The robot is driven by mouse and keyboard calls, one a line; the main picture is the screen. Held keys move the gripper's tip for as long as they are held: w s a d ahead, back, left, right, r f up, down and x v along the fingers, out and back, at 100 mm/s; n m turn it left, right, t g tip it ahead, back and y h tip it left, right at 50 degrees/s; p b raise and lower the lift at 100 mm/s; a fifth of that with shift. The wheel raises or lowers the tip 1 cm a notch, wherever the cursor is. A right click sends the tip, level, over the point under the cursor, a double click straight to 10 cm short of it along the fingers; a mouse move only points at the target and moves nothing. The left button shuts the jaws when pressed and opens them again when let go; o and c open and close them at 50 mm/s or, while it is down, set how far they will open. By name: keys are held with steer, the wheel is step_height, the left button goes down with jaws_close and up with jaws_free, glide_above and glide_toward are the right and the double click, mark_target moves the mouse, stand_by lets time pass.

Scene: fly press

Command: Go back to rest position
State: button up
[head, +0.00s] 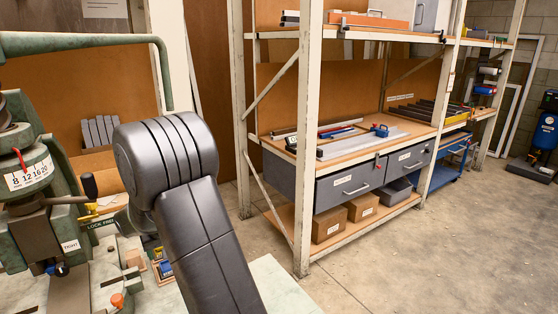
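The green fly press (30,160) stands at the left edge of the head view, with a numbered dial and a curved handle arm (90,40) reaching right across the top. Its bench top (268,284) is pale green. My dark grey arm fills the lower middle, right of the press, and hides part of the bench. My gripper is out of the picture, so its state and anything in it do not show.
A white-framed shelf rack (302,150) with grey drawers (345,188) and cardboard boxes (328,220) stands right of my arm. A blue machine (543,135) stands at the far right. The concrete floor (440,255) at lower right is clear. Small items lie on the bench around the press.

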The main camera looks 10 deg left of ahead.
steer(key=x, duration=0.8)
steer(key=shift+w+f+p, duration=0.1)
steer(key=shift+f+p, duration=0.25)
steer(key=shift+a+f, duration=0.1)
steer(key=shift+f, duration=0.3)
steer(key=shift+r, duration=0.3)
